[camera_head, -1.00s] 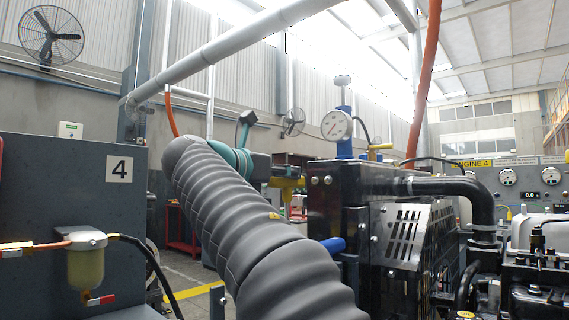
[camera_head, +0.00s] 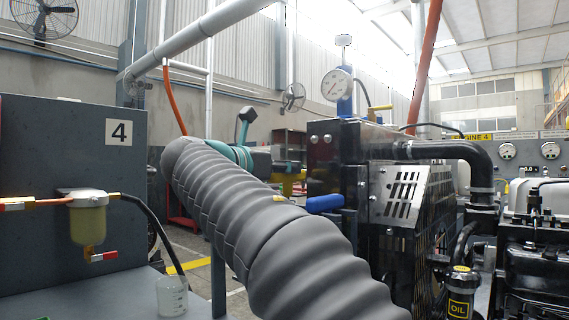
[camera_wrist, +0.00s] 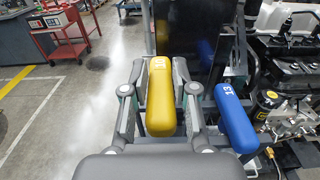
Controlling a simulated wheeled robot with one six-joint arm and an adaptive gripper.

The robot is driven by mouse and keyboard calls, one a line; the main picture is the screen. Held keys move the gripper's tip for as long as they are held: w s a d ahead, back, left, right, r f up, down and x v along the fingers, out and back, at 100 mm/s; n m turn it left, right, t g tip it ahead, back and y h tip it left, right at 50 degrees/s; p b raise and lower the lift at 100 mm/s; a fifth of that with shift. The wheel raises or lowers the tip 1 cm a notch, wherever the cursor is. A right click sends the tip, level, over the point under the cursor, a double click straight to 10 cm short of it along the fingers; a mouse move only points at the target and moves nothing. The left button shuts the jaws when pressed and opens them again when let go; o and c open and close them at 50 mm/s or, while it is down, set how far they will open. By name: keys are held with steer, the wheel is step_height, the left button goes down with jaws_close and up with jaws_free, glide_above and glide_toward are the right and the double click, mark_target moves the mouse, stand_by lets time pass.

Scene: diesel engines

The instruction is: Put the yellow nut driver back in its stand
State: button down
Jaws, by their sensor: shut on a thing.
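The yellow nut driver (camera_wrist: 160,98) is between the two fingers of my gripper (camera_wrist: 159,90) in the wrist view, its handle end toward the camera. My gripper is shut on it. In the head view a bit of the yellow driver (camera_head: 291,188) shows beyond my arm, near the black engine housing. A blue nut driver (camera_wrist: 235,118), marked 13, is just right of my gripper; its handle also shows in the head view (camera_head: 325,203). The stand and the yellow driver's lower end are hidden, so I cannot tell whether it is seated.
The black housing with a slotted guard (camera_head: 402,195) and a pressure gauge (camera_head: 336,85) is right of my arm. A grey cabinet (camera_head: 50,150) and a clear beaker (camera_head: 172,295) are at left. A red cart (camera_wrist: 62,30) stands on the floor behind.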

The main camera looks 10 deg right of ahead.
mark_target(284, 189)
steer(key=shift+f+b, duration=0.8)
steer(key=shift+f, duration=1.45)
steer(key=shift+c, duration=2.4)
jaws_free()
steer(key=shift+s+a, duration=0.1)
steer(key=shift+a, duration=0.1)
steer(key=shift+s+a, duration=0.2)
steer(key=shift+a, duration=0.05)
steer(key=shift+p+v, duration=0.65)
steer(key=shift+v, duration=0.65)
